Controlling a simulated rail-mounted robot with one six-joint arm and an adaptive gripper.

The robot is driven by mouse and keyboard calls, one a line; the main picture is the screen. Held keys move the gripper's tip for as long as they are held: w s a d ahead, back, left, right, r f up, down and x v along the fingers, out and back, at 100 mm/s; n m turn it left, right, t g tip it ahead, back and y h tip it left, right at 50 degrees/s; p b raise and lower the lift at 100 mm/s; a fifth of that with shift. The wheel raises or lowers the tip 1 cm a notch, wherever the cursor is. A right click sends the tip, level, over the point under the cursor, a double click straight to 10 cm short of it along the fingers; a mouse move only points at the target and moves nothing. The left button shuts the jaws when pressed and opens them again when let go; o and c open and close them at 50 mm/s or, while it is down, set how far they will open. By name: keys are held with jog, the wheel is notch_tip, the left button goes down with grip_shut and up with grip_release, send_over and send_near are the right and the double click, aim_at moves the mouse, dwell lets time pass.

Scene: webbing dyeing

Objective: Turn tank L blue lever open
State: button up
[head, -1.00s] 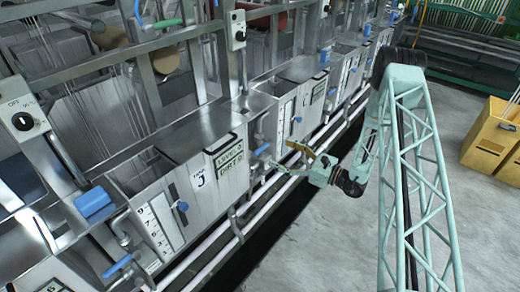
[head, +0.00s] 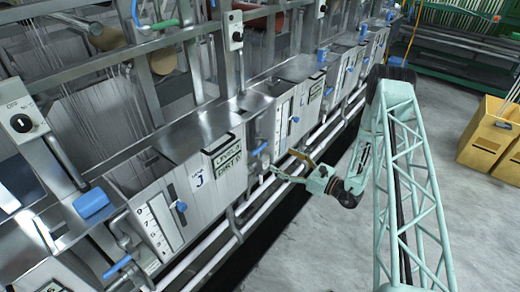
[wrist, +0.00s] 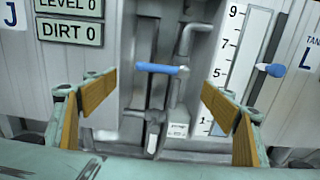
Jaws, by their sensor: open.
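A blue lever (wrist: 162,68) lies level across a grey pipe in the wrist view, between the tank J panel and the tank L gauge. It also shows in the head view (head: 260,149). My gripper (wrist: 162,95) is open and empty, with its yellow-padded fingers well apart to the left and right of the lever. In the head view my gripper (head: 288,165) hangs in front of the tank row, close to the lever. No contact with the lever shows. A second blue handle (wrist: 270,69) sits beside the number gauge, left of the tank L label (wrist: 307,58).
The tank J display (wrist: 69,18) is at upper left in the wrist view. The number gauge (wrist: 235,65) stands right of the pipes. Pipe rails (head: 232,240) run along the tank fronts. Yellow bins (head: 485,135) stand on open floor at right.

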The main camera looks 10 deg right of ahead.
aim_at(260, 147)
jog(key=shift+b+x, duration=0.35)
jog(key=shift+x, duration=6.4)
jog(key=shift+s, duration=0.1)
jog(key=shift+c, duration=0.5)
jog(key=c, duration=1.1)
